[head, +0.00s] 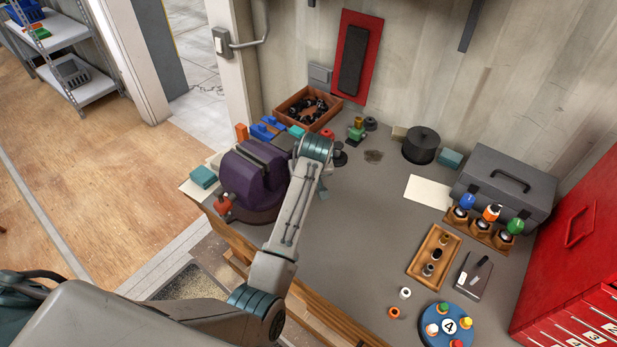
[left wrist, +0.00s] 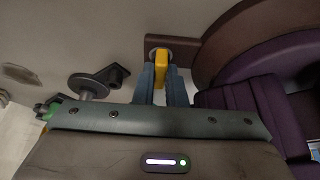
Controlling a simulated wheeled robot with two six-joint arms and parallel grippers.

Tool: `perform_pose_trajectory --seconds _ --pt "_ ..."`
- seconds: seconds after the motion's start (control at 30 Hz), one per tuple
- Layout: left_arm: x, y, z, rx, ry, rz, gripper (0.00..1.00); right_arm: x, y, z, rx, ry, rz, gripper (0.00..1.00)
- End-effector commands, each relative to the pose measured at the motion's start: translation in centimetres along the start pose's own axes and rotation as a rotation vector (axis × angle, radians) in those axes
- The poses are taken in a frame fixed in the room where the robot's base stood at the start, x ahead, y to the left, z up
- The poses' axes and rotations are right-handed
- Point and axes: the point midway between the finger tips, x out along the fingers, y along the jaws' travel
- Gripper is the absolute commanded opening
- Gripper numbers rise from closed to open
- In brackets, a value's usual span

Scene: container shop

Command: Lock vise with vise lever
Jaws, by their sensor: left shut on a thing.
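The purple vise (head: 246,179) stands on the workbench by its left edge; my left arm covers part of its right side in the head view. Its purple body (left wrist: 268,105) and curved brown base rim (left wrist: 226,38) also show in the left wrist view. My left gripper (left wrist: 161,74) is shut on a small yellow lever (left wrist: 160,58) in the left wrist view. The lever sits at a brown lug (left wrist: 156,42) beside the vise base. In the head view my arm hides the lever and the gripper's fingertips. My right gripper is in neither view.
A wooden box of black parts (head: 308,107) stands behind the vise. A grey toolbox (head: 503,185), a wooden tray (head: 434,255) and a blue round holder (head: 449,326) are on the right. The bench middle (head: 365,220) is mostly clear.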

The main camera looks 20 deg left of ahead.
Motion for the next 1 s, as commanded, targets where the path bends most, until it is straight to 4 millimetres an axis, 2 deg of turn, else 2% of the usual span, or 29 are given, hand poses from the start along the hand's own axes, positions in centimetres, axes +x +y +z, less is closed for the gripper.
perform_pose_trajectory --seconds 0.7,0.73,0.8,0.83,1.0 --pt "-0.19 0.00 -0.26 0.065 0.006 0.030 0.00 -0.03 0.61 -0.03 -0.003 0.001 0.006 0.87" --pt "-0.19 0.00 -0.26 0.065 0.006 0.030 0.17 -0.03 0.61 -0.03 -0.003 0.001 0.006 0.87" --pt "-0.18 0.00 -0.24 0.065 0.006 0.030 0.30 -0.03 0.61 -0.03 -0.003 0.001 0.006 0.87" --pt "-0.16 0.00 -0.22 0.065 0.005 0.029 0.33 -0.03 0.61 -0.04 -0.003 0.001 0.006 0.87" --pt "-0.10 -0.02 -0.13 0.065 0.003 0.029 0.33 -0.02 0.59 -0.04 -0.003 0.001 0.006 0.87"
